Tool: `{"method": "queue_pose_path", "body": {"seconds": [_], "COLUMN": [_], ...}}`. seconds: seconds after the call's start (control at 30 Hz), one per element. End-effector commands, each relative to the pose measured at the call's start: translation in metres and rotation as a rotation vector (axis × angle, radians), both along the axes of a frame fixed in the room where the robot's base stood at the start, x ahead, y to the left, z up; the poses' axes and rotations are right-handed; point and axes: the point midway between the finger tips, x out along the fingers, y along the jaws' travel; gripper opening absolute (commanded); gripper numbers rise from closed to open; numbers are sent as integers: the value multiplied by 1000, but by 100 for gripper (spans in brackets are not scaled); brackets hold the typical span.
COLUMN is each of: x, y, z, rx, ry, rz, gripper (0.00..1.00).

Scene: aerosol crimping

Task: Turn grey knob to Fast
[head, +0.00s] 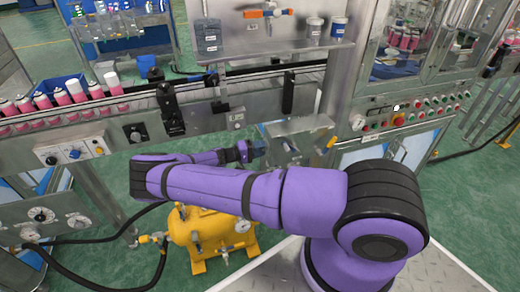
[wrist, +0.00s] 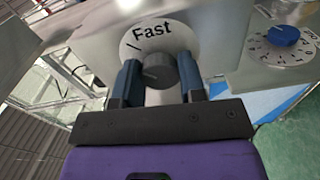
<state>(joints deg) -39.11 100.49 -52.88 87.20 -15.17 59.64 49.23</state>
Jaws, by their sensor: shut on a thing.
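The grey knob (wrist: 158,70) shows in the wrist view, in front of a round white dial plate (wrist: 178,36) marked "Fast" in black. A dark tick is on the plate to the left of the word. My gripper (wrist: 160,78) has one finger on each side of the knob and is shut on it. The knob's pointer direction is hard to make out. In the head view my gripper (head: 257,150) is at the left side of a grey metal box (head: 300,138); the grey knob cannot be made out there.
A blue knob (wrist: 283,35) on a scaled dial is right of the grey knob in the wrist view. In the head view, pink cans (head: 78,94) stand along the conveyor at left. A yellow tank (head: 205,232) with hoses stands on the floor beneath my arm.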

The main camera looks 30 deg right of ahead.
Motion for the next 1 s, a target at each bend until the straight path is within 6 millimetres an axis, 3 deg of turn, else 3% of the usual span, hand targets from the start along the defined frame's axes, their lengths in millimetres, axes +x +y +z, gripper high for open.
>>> {"method": "queue_pose_path", "body": {"seconds": [0.6,0.63,0.73,1.0], "x": [0,0,0,0], "y": [1,1,1,1], "z": [-1,-1,-1,-1], "rx": [-9,-9,-9,-10], "ry": [-39,-39,-38,-38], "rz": [1,1,1,0], "gripper": [14,42,63,63]}}
